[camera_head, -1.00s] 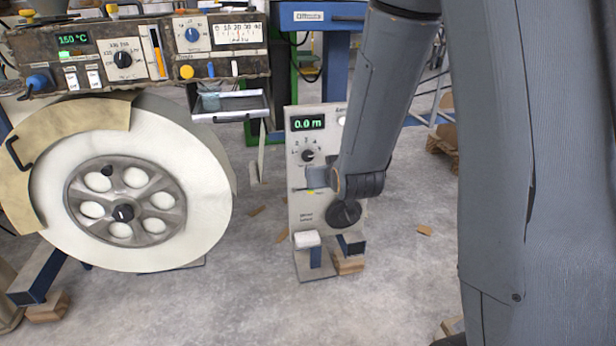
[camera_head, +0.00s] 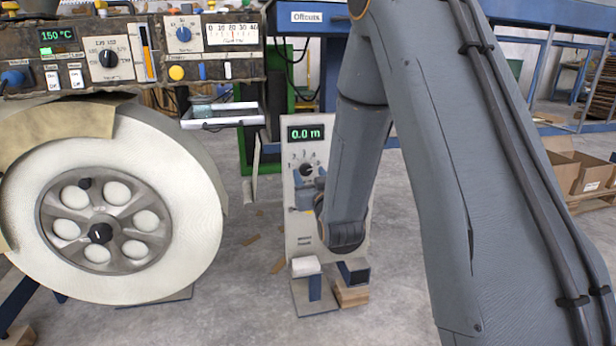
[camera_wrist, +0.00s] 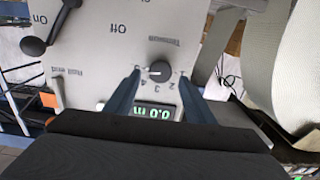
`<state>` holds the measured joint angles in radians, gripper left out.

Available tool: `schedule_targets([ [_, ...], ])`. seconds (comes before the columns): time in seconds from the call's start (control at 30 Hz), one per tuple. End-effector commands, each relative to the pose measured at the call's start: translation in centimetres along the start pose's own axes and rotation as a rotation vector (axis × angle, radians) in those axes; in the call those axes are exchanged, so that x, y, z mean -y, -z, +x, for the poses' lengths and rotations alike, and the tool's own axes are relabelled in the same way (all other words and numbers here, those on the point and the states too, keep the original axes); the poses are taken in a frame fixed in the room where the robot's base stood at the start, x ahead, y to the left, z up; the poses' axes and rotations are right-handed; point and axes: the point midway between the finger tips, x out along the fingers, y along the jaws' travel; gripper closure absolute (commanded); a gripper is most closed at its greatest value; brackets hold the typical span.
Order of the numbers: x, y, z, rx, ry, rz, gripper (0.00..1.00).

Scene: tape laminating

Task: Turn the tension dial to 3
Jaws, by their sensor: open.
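The tension dial (camera_wrist: 160,71) is a round black knob on a pale grey panel (camera_wrist: 95,55), with numbers around it; the picture is upside down in the wrist view. Its pointer setting is too small to read surely. My gripper (camera_wrist: 159,74) is open, its two dark blue fingers on either side of the dial with small gaps. I cannot tell whether the tips are level with the knob. In the head view the dial (camera_head: 306,170) shows just left of my gripper (camera_head: 320,186), which is partly hidden by my arm.
A green display (camera_head: 306,133) above the dial reads 0.0 m. A large white roll (camera_head: 175,190) stands to the left, below a control box (camera_head: 75,72). Floor between roll and panel is mostly clear.

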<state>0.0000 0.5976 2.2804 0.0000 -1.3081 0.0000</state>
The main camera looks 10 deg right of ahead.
Motion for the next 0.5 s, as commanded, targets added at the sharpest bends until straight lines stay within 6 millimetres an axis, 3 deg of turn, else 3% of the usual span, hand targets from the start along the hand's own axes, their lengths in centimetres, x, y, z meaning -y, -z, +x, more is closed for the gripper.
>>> schedule_targets([
  [0.2, 0.0, 0.0, 2.1, -0.001, 0.000, 0.000, 0.51],
  [0.5, 0.0, 0.0, 2.4, 0.001, 0.000, 0.000, 0.51],
])
